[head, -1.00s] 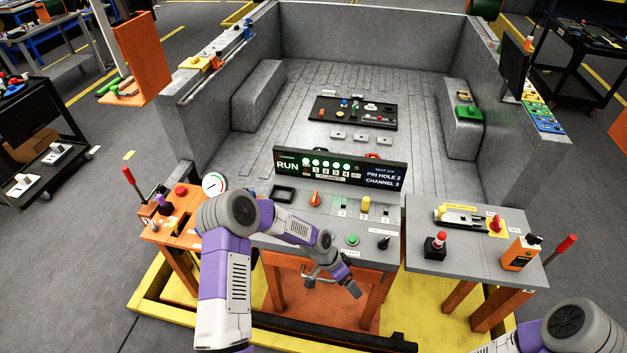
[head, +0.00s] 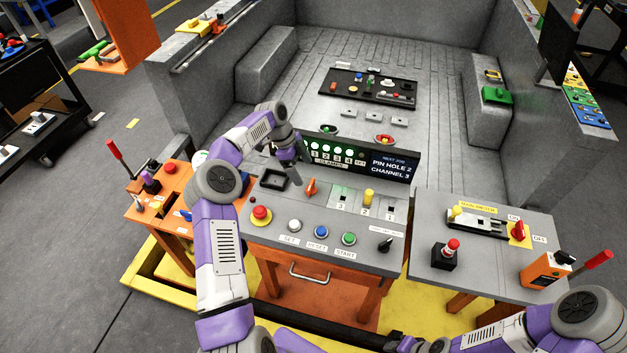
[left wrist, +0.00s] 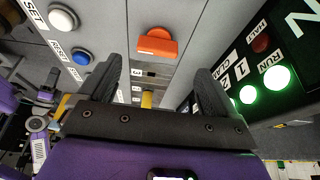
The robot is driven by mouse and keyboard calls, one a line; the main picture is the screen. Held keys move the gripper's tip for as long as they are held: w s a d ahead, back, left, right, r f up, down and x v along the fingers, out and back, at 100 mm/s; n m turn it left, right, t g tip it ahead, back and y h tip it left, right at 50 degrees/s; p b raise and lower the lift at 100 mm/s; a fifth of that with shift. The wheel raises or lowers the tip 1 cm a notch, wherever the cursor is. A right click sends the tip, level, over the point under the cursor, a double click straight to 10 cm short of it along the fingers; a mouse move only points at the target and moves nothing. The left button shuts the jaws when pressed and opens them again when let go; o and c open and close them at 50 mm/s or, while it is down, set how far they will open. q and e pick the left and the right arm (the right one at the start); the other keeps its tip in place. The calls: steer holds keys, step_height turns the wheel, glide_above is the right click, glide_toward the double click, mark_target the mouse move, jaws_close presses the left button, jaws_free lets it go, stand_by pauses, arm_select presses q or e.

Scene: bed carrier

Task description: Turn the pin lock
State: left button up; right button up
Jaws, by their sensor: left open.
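An orange turn handle (head: 311,187) stands on the grey console (head: 290,248), right of a dark square recess. I take it for the pin lock; no label on it is readable. My left gripper (head: 293,177) is over the console, just left of the handle, fingers pointing down. In the left wrist view, the orange handle (left wrist: 157,42) lies ahead between the two open fingers (left wrist: 160,85), which look empty and apart from it. My right arm is at the bottom right of the head view; a dark end (head: 402,343) there may be its gripper, but its fingers are unclear.
A display panel (head: 392,167) stands behind the handle. A yellow pin (head: 368,198) is in a slot to its right. Red (head: 260,216), white, blue and green buttons and a black knob (head: 385,244) line the console front. A side table (head: 480,262) stands right.

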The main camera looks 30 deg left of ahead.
mark_target(310, 184)
arm_select(q)
steer(key=x, duration=0.6)
steer(key=shift+s+d+f, duration=0.15)
steer(key=shift+d+f, duration=0.15)
steer(key=c, duration=1.1)
steer(key=shift+o, duration=0.2)
